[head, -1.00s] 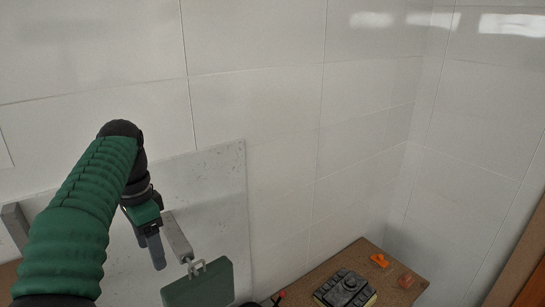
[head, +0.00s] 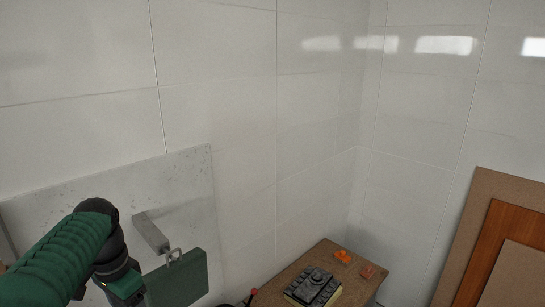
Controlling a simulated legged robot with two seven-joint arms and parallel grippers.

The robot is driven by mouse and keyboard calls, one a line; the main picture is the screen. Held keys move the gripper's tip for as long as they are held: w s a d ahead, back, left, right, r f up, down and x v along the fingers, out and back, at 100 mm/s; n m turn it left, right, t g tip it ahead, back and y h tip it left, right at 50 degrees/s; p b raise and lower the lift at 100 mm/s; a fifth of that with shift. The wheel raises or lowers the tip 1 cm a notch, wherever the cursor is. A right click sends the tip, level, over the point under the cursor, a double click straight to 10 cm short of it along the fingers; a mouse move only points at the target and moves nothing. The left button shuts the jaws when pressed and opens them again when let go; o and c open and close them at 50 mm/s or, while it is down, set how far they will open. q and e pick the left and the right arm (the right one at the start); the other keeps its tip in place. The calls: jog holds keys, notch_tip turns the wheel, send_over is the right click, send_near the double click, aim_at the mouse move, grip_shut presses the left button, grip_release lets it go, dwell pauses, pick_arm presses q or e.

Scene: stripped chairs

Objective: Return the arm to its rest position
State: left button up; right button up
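My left arm (head: 62,255) comes in from the lower left in a green ribbed sleeve with black joints. Its gripper (head: 128,290) is low in the picture in front of the grey wall panel, and the fingers are cut off or hidden, so its opening cannot be told. A dark green block-like thing (head: 180,280) hangs by a metal loop from a grey bar (head: 151,232) on the panel, just right of my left gripper. I cannot tell whether they touch. My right gripper is not in view.
A speckled grey panel (head: 185,185) leans or is fixed against the white tiled wall (head: 230,110). Wooden boards (head: 490,225) stand at the right edge.

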pick_arm(q)
jog(key=s+d+f+n+b, duration=0.1)
jog(key=s+d+f+b, duration=0.2)
jog(key=f, duration=0.7)
jog(key=s+d+f+n+t+b, duration=0.1)
jog(key=s+d+f+b, duration=0.3)
jog(key=f, duration=0.6)
jog(key=s+d+f+n+t+b, duration=0.1)
jog(key=s+d+f+n+b, duration=0.1)
jog(key=s+d+f, duration=0.5)
notch_tip(320, 180, down, 4)
jog(key=shift+f+n+b, duration=0.1)
jog(key=shift+n+b, duration=0.2)
jog(key=shift+b, duration=0.5)
jog(key=shift+w, duration=0.15)
dwell(2.6)
